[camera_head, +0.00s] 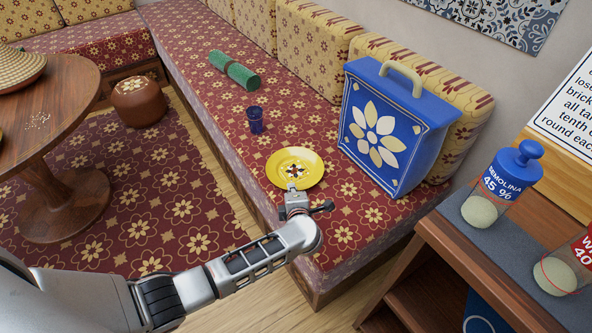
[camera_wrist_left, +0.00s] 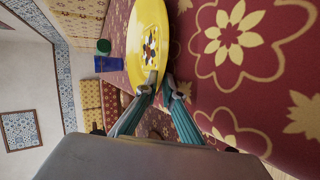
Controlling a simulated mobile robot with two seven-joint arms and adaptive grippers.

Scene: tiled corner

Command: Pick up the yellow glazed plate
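The yellow glazed plate (camera_head: 312,172) has a small patterned centre and is over the red flowered bench seat, in front of the blue box. It fills the upper middle of the left wrist view (camera_wrist_left: 147,22). My left gripper (camera_head: 292,188) is at the plate's near rim. In the left wrist view its fingertips (camera_wrist_left: 160,84) lie on either side of the rim, close together, and look shut on it. Whether the plate is clear of the seat is hard to tell. My right gripper is in neither view.
A blue cup (camera_head: 255,120) and a green roll (camera_head: 234,70) are farther along the bench (camera_head: 190,30). A blue box (camera_head: 395,130) with a handle stands right of the plate. A shelf (camera_head: 470,255) with jars is at the right, a round table (camera_head: 60,100) at the left.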

